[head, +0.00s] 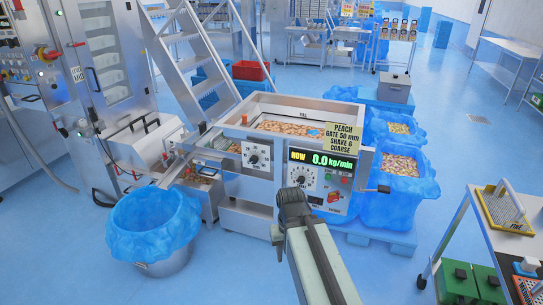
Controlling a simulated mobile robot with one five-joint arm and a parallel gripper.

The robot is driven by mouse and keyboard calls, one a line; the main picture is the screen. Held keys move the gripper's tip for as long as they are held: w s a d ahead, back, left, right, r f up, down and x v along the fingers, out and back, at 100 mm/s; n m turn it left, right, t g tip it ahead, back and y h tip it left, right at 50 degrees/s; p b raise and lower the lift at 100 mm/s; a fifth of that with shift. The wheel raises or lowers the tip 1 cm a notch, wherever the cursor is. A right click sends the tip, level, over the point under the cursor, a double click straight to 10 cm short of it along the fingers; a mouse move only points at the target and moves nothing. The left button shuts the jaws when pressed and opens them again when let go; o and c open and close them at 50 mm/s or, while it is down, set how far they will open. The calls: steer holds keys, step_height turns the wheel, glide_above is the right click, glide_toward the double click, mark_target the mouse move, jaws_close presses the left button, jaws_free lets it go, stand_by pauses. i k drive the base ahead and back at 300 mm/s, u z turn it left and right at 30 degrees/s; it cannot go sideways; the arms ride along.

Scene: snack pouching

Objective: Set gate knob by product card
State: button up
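The yellow product card (342,138) stands at the right of the hopper machine and reads PEACH, GATE 50 mm, SHAKE 6, COARSE. A black knob with a dial (254,160) is on the machine's left front panel. A second dial knob (300,180) is on the control panel, below the display (323,160) that reads NOW 0.0 kg/min. Their labels and settings are too small to read, so I cannot tell which is the gate knob. My dark gripper (291,197) is in front of the control panel, just below the second dial. Its fingers cannot be made out.
A blue-lined bin (152,232) stands at the left under the chute. Blue-lined crates of product (402,187) sit on a pallet at the right. A cart (452,232) with a screen marked FINE (505,210) is at the right edge. Blue floor is clear between.

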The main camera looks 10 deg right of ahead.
mark_target(253, 160)
steer(key=z, duration=0.3)
steer(key=i, duration=1.4)
steer(key=u, duration=2.8)
